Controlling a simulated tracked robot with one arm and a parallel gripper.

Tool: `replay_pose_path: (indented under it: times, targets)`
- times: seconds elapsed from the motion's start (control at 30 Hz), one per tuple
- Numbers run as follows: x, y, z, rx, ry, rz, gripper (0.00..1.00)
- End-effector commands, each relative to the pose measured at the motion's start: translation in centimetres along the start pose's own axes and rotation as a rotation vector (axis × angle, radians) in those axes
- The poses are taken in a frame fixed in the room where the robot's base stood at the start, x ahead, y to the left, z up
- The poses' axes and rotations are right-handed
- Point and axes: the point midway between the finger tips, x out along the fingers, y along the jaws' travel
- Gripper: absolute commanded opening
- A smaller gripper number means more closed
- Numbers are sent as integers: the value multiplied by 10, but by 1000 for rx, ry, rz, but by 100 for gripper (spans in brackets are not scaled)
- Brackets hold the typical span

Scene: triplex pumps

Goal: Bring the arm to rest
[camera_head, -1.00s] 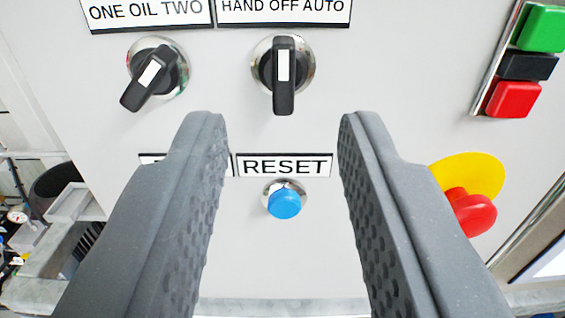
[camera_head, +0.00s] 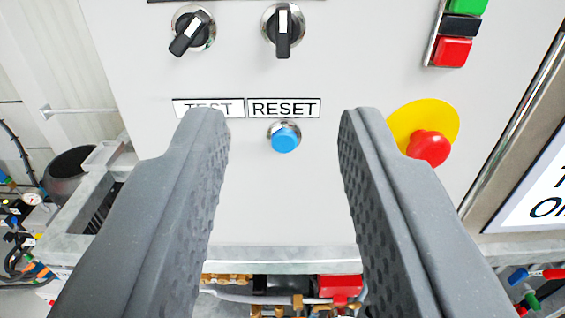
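My gripper (camera_head: 283,115) is open and empty, its two dark grey ribbed fingers reaching up from the bottom of the view. It points at a pale grey control panel (camera_head: 270,205). Between the fingertips, beyond them, is a blue button (camera_head: 285,138) under a RESET label (camera_head: 284,108). A TEST label (camera_head: 208,108) is beside it, and what lies below that label is mostly hidden by the left finger. Above are two black selector switches, the left one (camera_head: 190,31) tilted and the right one (camera_head: 283,29) upright.
A red emergency button (camera_head: 428,148) on a yellow disc stands out right of the fingers. Green, black and red buttons (camera_head: 453,51) are at the upper right. A grey ledge (camera_head: 285,261) runs below the panel, with pipes and fittings under it. A dark bin-like cylinder (camera_head: 68,175) is at left.

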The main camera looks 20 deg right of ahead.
Motion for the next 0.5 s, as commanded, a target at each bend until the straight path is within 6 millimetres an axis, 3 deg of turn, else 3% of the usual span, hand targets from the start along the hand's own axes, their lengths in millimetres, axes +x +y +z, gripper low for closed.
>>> replay_pose_path:
  times: [0.17,0.33,0.5]
  targets:
    - [-3,-9,-9,2,-3,-21,32]
    - [-24,-51,-47,-2,-44,-117,32]
    - [-65,-97,-90,-13,-120,-218,32]
